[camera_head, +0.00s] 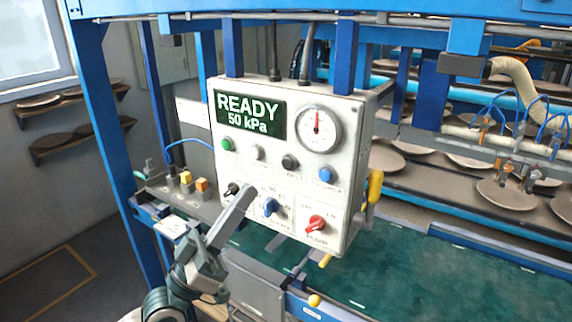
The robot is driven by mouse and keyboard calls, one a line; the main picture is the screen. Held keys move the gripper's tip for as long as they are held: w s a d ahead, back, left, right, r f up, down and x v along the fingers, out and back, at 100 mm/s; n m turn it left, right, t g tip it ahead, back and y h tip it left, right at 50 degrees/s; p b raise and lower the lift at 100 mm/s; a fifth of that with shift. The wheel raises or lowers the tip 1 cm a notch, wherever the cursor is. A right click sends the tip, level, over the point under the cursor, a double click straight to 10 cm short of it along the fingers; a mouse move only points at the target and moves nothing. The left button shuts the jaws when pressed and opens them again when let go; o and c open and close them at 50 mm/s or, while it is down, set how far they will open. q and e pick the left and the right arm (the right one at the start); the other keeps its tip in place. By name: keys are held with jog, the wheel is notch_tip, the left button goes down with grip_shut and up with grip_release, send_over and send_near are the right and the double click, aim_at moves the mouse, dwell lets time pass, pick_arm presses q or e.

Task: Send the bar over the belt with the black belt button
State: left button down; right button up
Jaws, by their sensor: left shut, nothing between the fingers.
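The white control panel (262,240) hangs in the middle, its green display (250,117) reading "READY 50 kPa". A row of buttons runs under the display: green (227,144), white (258,153), black (290,162) and blue (326,174). Their labels are too small to read surely. My left gripper (245,194) is shut and empty in front of the panel's lower left, below and left of the black button. I cannot tell whether it touches the panel. The bar with cups and blue hoses (488,137) is at the right, over the plates. The green belt (425,262) lies below. My right gripper is out of view.
A round gauge (317,129) sits at the panel's upper right. A black knob (232,189), a blue knob (270,207) and a red knob (317,223) are lower down. A yellow handle (375,187) sticks out at the right side. Blue frame posts (110,140) stand left.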

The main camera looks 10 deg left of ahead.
aim_at(288, 163)
pick_arm(q)
jog(key=w+d+b, duration=0.1)
jog(key=w+d, duration=0.2)
jog(key=w, duration=0.5)
jog(key=shift+b, duration=0.35)
jog(key=shift+w, duration=0.2)
dwell(1.8)
jog(key=shift+w+d, duration=0.1)
jog(key=shift+w, duration=0.15)
